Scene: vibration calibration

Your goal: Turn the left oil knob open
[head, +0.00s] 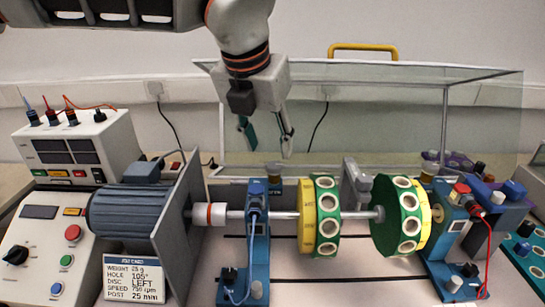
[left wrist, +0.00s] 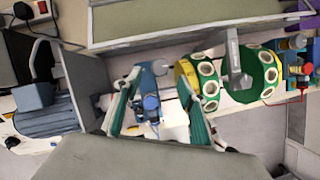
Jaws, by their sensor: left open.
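My left gripper (head: 267,140) points down, open and empty, above the left blue bearing stand (head: 258,240). A small amber oil cup with a dark top (head: 273,171) shows by the top of this stand, just below the fingertips and apart from them. Which part of it is the knob, and how it is turned, I cannot tell. In the left wrist view the two fingers of the left gripper (left wrist: 160,112) spread on either side of the blue stand (left wrist: 147,82) and its round blue part (left wrist: 151,102). My right gripper is in neither view.
The motor (head: 130,212) and its grey plate (head: 182,225) stand left of the bearing. Green and yellow discs (head: 320,215) sit on the shaft to the right. A clear guard (head: 390,110) with a yellow handle (head: 363,47) stands behind. A second blue bearing stand (head: 450,240) is at right.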

